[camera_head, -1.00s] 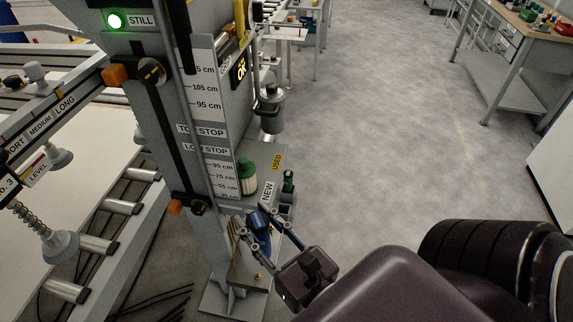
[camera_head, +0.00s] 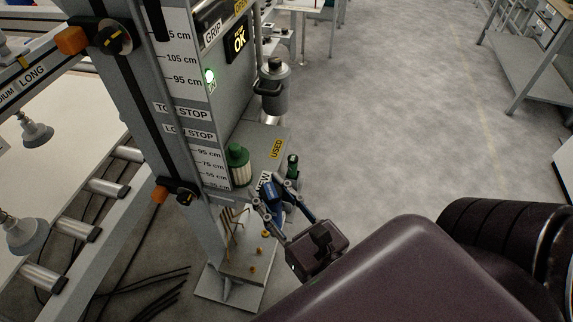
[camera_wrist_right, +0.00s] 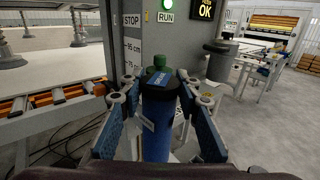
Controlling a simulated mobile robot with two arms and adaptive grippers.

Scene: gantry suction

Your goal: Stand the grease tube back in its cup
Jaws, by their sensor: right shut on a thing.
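My right gripper (camera_head: 276,204) is shut on the blue grease tube (camera_head: 268,188), in front of the post's small grey shelf (camera_head: 266,142). In the right wrist view the tube (camera_wrist_right: 157,132) stands about upright between the blue finger pads of the gripper (camera_wrist_right: 156,112), with a dark top and a blue label. In the head view the fingers partly cover the tube. I cannot make out an empty cup for it; the gripper and tube hide part of the shelf's front. My left gripper is not in view.
A green-capped bottle (camera_head: 238,165) stands on the shelf beside the post, and a smaller dark green bottle (camera_head: 292,166) at its right edge. A grey canister (camera_head: 274,88) is behind. A lower plate with yellow knobs (camera_head: 244,258) lies below.

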